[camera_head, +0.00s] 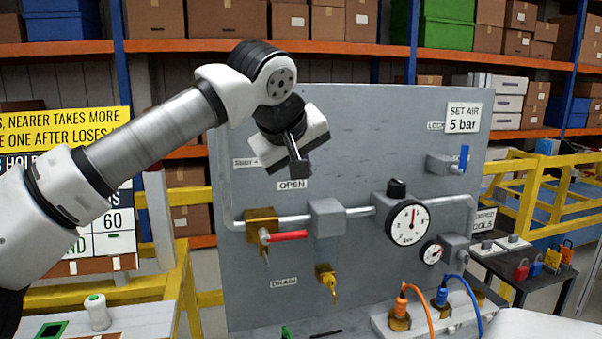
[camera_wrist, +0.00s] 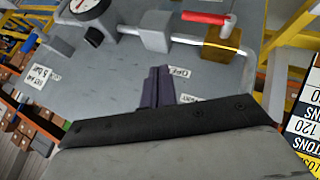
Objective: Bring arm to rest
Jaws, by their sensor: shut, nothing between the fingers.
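My arm reaches in from the left of the head view, with its elbow raised and its wrist bent down in front of the grey panel (camera_head: 345,130). My gripper (camera_head: 300,172) is shut and empty, just above the OPEN label and apart from the red-handled valve (camera_head: 287,236). In the wrist view my gripper's fingers (camera_wrist: 157,78) lie together, pointing toward the panel. The red handle (camera_wrist: 203,18) and its brass body (camera_wrist: 222,43) show beyond them, with nothing touching the fingers.
The panel carries a large gauge (camera_head: 408,222), a small gauge (camera_head: 431,252), a blue-handled valve (camera_head: 463,160) and a brass drain tap (camera_head: 327,278). Orange and blue hoses (camera_head: 441,295) stand at lower right. A yellow rail (camera_head: 540,185) and padlocks (camera_head: 537,268) are at right. A white-topped bench (camera_head: 130,318) is lower left.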

